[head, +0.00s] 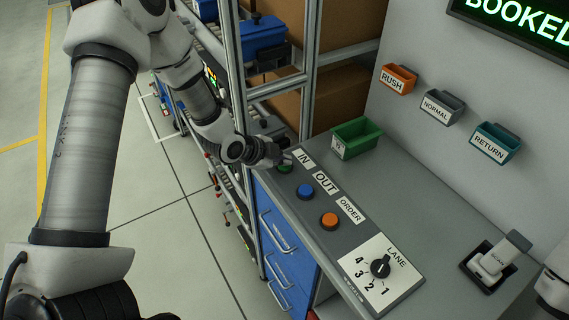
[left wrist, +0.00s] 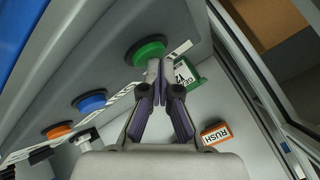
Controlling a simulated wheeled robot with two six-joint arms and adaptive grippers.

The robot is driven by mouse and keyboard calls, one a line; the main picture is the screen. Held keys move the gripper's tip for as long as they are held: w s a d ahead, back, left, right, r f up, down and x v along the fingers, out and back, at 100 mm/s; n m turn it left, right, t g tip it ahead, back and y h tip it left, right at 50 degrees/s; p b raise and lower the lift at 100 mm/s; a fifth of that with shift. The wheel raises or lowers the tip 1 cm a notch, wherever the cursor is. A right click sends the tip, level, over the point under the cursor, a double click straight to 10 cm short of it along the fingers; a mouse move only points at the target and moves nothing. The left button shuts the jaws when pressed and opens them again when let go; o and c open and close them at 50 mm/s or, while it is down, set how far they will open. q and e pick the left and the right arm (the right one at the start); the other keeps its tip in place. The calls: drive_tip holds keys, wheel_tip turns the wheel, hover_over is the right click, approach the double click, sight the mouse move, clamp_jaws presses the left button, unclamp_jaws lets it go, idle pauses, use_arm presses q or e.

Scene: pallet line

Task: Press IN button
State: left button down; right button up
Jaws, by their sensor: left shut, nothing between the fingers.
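The green IN button (head: 285,168) is at the far end of the button row on the grey console, beside the "IN" label (head: 304,159). My left gripper (head: 284,156) is over it and partly hides it. In the left wrist view the green button (left wrist: 147,49) sits just past the tips of my left gripper (left wrist: 160,66), whose fingers are shut and empty. I cannot tell whether the tips touch the button. My right gripper is not in view.
A blue button (head: 305,191), an orange button (head: 329,221) and a lane dial (head: 380,267) follow along the console. A green bin (head: 357,138) stands close behind the IN label. A metal frame post (head: 309,85) rises near my left gripper. The screen (head: 515,25) reads "BOOKED".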

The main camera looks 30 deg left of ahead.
sight(283, 167)
use_arm(q)
drive_tip(key=shift+r+p, duration=0.7)
drive_tip(key=shift+r, duration=0.2)
wheel_tip(283, 167, up, 5)
drive_tip(key=p, duration=0.4)
idle(0.5)
